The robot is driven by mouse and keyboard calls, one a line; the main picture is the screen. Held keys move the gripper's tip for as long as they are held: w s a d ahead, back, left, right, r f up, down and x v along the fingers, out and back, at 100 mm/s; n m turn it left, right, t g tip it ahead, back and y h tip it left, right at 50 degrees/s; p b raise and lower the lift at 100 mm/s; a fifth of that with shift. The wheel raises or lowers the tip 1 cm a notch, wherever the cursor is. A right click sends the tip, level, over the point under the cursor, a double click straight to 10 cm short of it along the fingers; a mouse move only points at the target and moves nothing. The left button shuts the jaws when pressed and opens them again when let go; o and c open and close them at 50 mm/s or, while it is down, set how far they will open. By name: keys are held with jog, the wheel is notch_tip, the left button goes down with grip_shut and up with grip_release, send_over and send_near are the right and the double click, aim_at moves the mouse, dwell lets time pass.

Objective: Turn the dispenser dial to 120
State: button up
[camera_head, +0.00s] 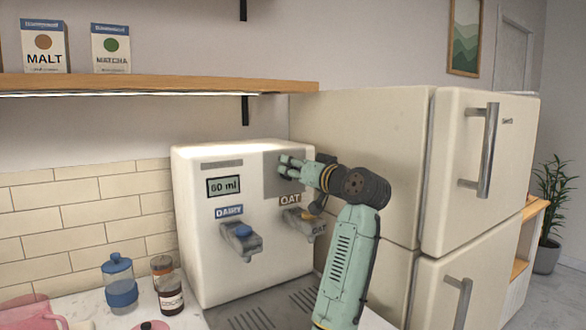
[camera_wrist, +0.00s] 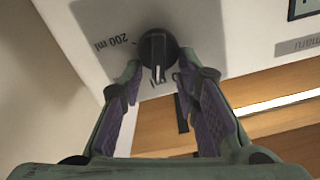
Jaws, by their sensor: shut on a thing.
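The white dispenser (camera_head: 195,250) stands on the counter, and its display (camera_head: 224,185) reads "60 ml". The black round dial (camera_wrist: 156,48), with a pale pointer mark, sits on a grey panel (camera_wrist: 200,20) in the wrist view. A "200 ml" label shows upside down beside it. My gripper (camera_wrist: 160,66) is shut on the dial, one finger on each side. In the head view my gripper (camera_head: 288,168) reaches the grey panel (camera_head: 272,178) at the dispenser's upper right, and the dial is hidden there.
Dairy (camera_head: 240,240) and oat (camera_head: 300,222) spouts stick out below the gripper. A cream fridge (camera_head: 365,150) stands close on the right. A wooden shelf (camera_head: 150,84) hangs above. A blue-banded jar (camera_head: 120,285) and a brown jar (camera_head: 170,298) stand left of the dispenser.

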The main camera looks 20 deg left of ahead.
jog(key=shift+w+d+f+m, duration=0.15)
jog(key=shift+m, duration=1.2)
jog(key=shift+w+d+f+m, duration=0.1)
jog(key=shift+w+f+m, duration=0.1)
jog(key=shift+m, duration=1.2)
jog(key=shift+w+d+f+m, duration=0.1)
jog(key=shift+d+f+m, duration=0.05)
jog(key=shift+m, duration=1.2)
jog(key=shift+f, duration=0.1)
jog(key=o, duration=1.2)
jog(key=v, duration=1.2)
